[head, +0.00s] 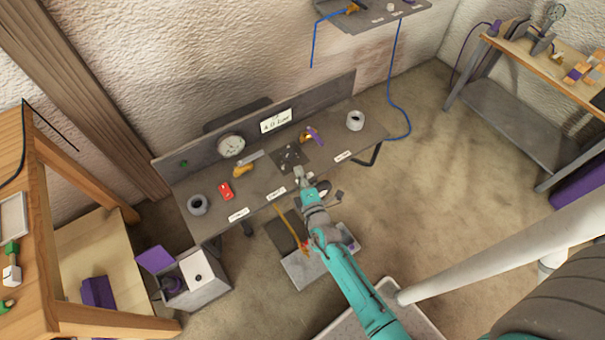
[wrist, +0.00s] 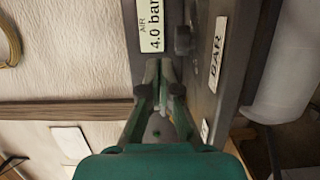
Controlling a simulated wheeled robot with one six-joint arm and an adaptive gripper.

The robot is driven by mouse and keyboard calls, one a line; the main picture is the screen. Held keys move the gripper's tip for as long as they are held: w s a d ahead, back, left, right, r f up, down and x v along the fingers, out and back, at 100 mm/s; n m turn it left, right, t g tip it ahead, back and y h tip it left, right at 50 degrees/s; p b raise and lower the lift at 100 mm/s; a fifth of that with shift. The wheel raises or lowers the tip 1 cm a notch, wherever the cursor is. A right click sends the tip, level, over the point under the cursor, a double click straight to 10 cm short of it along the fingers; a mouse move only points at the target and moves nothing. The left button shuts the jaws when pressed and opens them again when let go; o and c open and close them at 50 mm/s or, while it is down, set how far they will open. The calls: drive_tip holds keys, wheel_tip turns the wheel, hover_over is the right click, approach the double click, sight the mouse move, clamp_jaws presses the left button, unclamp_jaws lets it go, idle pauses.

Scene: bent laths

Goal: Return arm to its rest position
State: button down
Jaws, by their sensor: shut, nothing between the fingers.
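My teal arm (head: 345,275) reaches from the lower right up to the grey bench. My gripper (head: 301,174) is at its end, over the front part of the benchtop, just in front of a dark square plate (head: 289,157). In the wrist view my gripper (wrist: 165,68) shows its two green fingers drawn together, with nothing seen between them. Whether the fingertips touch anything on the bench is too small to tell.
The grey bench (head: 265,190) carries a gauge (head: 231,146), a red item (head: 226,190), a grey roll (head: 198,205) and a white roll (head: 355,120). A "4.0 bar" sign (wrist: 152,25) is close to my gripper. Wooden tables (head: 125,195) stand left and right. Floor at right (head: 440,170) is clear.

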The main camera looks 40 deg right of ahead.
drive_tip(key=shift+s+d, duration=0.25)
drive_tip(key=shift+s, duration=0.1)
drive_tip(key=s+a+m+g+y, duration=0.25)
drive_tip(key=s+a, duration=0.25)
drive_tip(key=s, duration=0.7)
drive_tip(key=s+a+m+g+y, duration=0.1)
drive_tip(key=s+a+m, duration=0.3)
drive_tip(key=s, duration=0.8)
drive_tip(key=s+a+r+m+y, duration=0.1)
drive_tip(key=s+r+m, duration=0.3)
drive_tip(key=s+r, duration=0.3)
drive_tip(key=s+a+r+m+t+y, duration=0.1)
drive_tip(key=s+r, duration=0.5)
drive_tip(key=r, duration=0.6)
drive_tip(key=a+m, duration=0.1)
drive_tip(key=m, duration=0.1)
drive_tip(key=shift+s+a+m, duration=0.3)
drive_tip(key=shift+s+m, duration=0.05)
